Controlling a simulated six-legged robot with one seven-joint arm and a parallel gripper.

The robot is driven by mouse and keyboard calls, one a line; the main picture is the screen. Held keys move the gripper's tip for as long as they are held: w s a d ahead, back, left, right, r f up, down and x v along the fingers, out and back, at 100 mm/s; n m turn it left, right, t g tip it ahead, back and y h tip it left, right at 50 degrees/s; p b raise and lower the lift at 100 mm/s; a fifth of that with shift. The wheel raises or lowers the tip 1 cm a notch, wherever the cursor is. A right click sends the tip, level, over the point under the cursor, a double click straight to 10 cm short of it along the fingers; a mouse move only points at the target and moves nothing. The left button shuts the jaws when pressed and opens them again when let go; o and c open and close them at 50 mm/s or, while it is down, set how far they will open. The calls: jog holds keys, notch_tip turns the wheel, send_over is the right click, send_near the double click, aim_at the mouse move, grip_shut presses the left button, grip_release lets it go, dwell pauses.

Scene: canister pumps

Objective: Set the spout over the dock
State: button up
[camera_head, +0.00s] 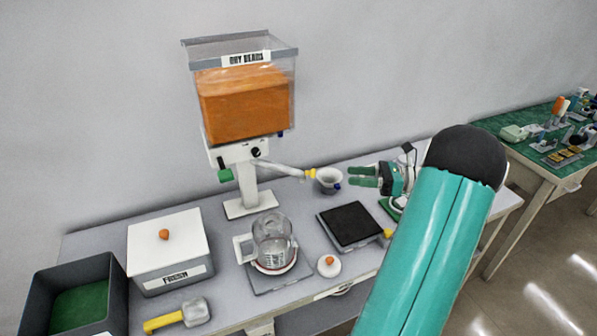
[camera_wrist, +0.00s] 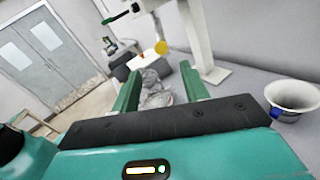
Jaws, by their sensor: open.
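The dispenser labelled DRY BEADS (camera_head: 246,100) stands at the back of the table, its clear hopper holding orange material. Its pale spout (camera_head: 280,168) slants out to the right and ends in a yellow tip (camera_head: 310,174). The yellow tip also shows in the wrist view (camera_wrist: 161,47), beyond my fingers. My gripper (camera_head: 352,176) is open and empty, to the right of the tip and apart from it; its green fingers also show in the wrist view (camera_wrist: 160,74). No part is clearly marked as the dock; a glass jug (camera_head: 272,240) stands on a grey plate (camera_head: 262,283).
A white funnel-like bowl (camera_head: 328,177) sits close behind my gripper. A black-topped pad (camera_head: 350,224) lies in front.

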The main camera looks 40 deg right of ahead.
aim_at(307, 172)
jog(key=x, duration=1.3)
jog(key=shift+w+a+f, duration=0.1)
jog(key=shift+w+a, duration=0.1)
jog(key=shift+w, duration=0.15)
jog(key=shift+c, duration=0.5)
grip_shut()
